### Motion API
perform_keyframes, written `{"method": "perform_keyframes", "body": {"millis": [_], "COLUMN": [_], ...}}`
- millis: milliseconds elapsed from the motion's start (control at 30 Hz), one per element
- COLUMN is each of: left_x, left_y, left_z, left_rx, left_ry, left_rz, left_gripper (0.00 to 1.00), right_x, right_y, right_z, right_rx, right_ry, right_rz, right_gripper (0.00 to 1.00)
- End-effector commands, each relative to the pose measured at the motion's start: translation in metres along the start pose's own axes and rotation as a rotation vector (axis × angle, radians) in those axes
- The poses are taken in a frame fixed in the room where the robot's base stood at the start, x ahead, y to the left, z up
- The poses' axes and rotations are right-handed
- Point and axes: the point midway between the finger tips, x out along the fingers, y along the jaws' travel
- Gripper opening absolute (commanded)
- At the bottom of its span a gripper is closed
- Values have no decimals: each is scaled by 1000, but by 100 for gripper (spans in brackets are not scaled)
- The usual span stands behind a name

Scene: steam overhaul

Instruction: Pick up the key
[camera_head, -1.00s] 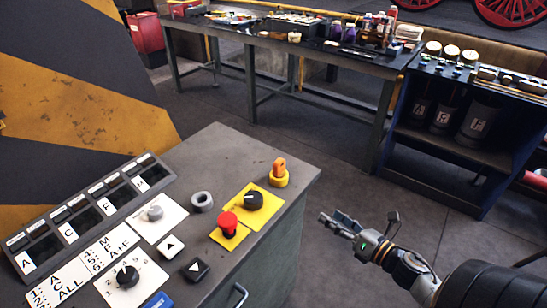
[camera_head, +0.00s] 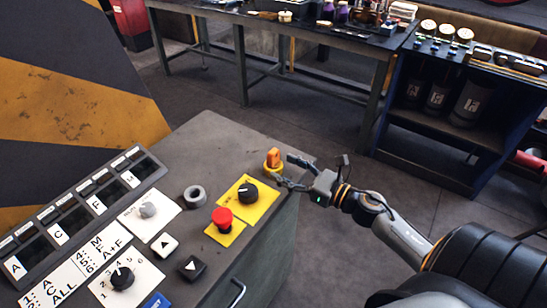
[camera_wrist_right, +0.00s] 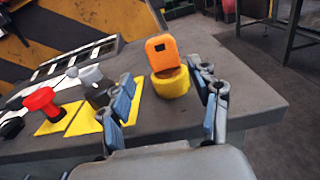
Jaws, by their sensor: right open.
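The key has an orange head (camera_head: 273,157) and stands upright in a yellow round base (camera_head: 272,169) at the far right corner of the grey control cabinet top. In the right wrist view the orange head (camera_wrist_right: 162,52) rises from the yellow ring (camera_wrist_right: 170,82). My right gripper (camera_head: 283,171) is open and empty, its fingers reaching in from the right close to the key. In the wrist view the right gripper's fingers (camera_wrist_right: 167,108) stand apart, with the key beyond and between them. Contact does not show. My left gripper is not in view.
Workbenches (camera_head: 300,30) and a blue shelf (camera_head: 440,150) stand behind, across open floor.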

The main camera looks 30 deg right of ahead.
Motion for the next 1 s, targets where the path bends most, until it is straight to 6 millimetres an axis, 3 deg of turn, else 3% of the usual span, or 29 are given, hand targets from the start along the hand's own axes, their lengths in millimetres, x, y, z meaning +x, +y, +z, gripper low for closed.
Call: {"method": "perform_keyframes", "body": {"millis": [333, 667, 900, 1000], "left_x": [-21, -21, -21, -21], "left_y": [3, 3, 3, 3], "left_z": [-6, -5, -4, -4], "left_rx": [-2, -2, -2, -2], "left_ry": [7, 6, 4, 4], "left_rz": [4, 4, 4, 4], "left_gripper": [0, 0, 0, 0], "right_x": [42, 49, 48, 48], "right_y": [-8, -7, -7, -7], "right_z": [6, 4, 4, 4], "right_rx": [0, 0, 0, 0], "right_ry": [-2, 0, 0, -1], "right_rz": [-2, -1, -1, -1], "right_gripper": [62, 62, 15, 0]}}
